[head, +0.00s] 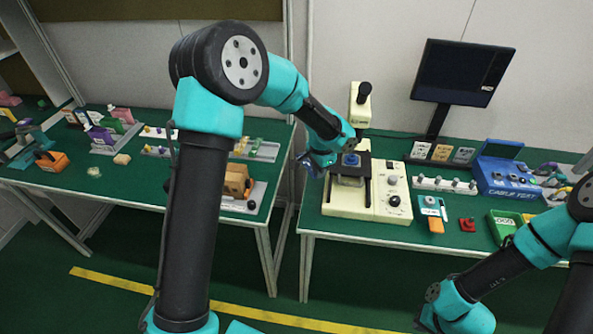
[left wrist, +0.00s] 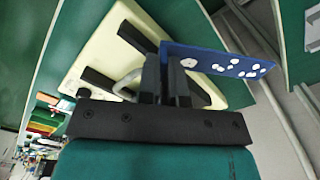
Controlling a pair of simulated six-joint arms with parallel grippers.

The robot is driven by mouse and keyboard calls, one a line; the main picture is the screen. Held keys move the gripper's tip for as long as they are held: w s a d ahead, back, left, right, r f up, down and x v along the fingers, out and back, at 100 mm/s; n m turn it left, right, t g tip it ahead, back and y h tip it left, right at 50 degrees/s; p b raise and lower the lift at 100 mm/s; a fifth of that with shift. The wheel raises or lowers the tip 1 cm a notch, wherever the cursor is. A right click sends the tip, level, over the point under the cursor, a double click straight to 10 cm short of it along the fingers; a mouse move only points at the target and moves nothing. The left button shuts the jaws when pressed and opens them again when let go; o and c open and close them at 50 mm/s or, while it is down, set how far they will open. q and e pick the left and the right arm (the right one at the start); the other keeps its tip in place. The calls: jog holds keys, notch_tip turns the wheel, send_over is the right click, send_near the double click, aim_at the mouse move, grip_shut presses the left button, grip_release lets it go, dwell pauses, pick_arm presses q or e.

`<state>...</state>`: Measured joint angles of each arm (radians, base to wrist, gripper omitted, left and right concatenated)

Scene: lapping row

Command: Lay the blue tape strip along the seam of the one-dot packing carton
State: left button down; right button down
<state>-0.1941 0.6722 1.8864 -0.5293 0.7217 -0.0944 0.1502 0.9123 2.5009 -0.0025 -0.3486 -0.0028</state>
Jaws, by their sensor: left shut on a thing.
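My left gripper (left wrist: 168,66) is shut on a flat blue strip (left wrist: 225,62) with several white spots, which sticks out to the right of the fingers in the left wrist view. In the head view the blue strip (head: 307,164) shows small and partly hidden, just left of the cream press. The left gripper (head: 318,167) hangs there at the gap between the two tables. A brown box (head: 236,180), possibly a carton, stands on the left table, partly behind my left arm. I cannot make out dots or a seam on it. My right gripper is not in view.
The cream press (head: 387,206), with black parts, is close beside the left gripper and also fills the left wrist view (left wrist: 98,50). Left table's front strip is mostly clear.

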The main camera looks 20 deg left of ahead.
pick_arm(q)
jog(key=d+r+n, duration=0.3)
jog(key=d+n, duration=0.1)
jog(key=d, duration=0.1)
jog(key=s+a+n, duration=0.2)
jog(key=a, duration=0.9)
jog(key=s+a+r+n, duration=0.1)
jog(key=s+a+n, duration=0.1)
jog(key=a, duration=0.9)
jog(key=s+a+n, duration=0.1)
jog(key=a+n, duration=0.1)
jog(key=a, duration=0.9)
jog(key=shift+s+r+n, duration=0.3)
jog(key=shift+s+n, duration=0.1)
jog(key=shift+f, duration=0.15)
jog(key=shift+f, duration=3.2)
